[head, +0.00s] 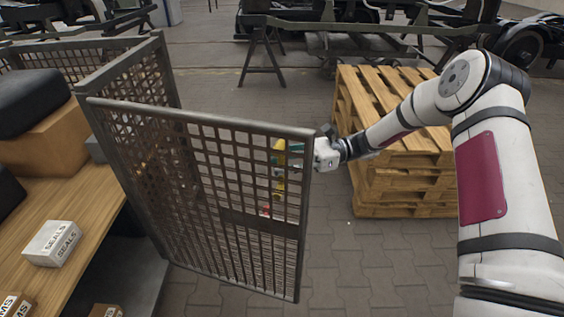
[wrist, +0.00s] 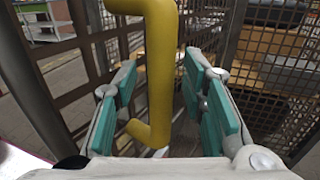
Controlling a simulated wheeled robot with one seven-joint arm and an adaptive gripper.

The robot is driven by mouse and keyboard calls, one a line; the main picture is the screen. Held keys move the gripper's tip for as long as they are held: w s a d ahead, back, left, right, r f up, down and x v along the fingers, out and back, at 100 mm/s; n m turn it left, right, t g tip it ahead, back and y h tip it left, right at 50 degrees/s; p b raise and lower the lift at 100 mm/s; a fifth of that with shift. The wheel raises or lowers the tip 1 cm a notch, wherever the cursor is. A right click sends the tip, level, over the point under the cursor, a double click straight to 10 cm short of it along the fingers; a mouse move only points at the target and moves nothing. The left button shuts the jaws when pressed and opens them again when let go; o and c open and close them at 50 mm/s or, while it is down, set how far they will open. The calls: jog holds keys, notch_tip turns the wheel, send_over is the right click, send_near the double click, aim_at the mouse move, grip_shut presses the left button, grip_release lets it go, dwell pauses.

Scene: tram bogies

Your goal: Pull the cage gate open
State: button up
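The cage gate (head: 200,190) is a dark mesh panel at the centre left of the head view, standing at an angle to the cage's side panel (head: 128,85). Its mesh also fills the left of the wrist view (wrist: 75,50). A yellow bar handle (wrist: 162,65) stands upright in the middle of the wrist view. My gripper (wrist: 160,75) is open, with teal-padded fingers on both sides of the handle and gaps showing. In the head view my wrist is at the gate's right edge. Yellow and teal bits show through the mesh there, and the fingers are partly hidden.
Stacked wooden pallets (head: 395,150) stand behind my forearm, right of the gate. A wooden bench (head: 60,200) with a white SEALS box (head: 52,243) is at the left. Paved floor (head: 370,265) in front and right of the gate is clear.

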jog(key=v, duration=1.2)
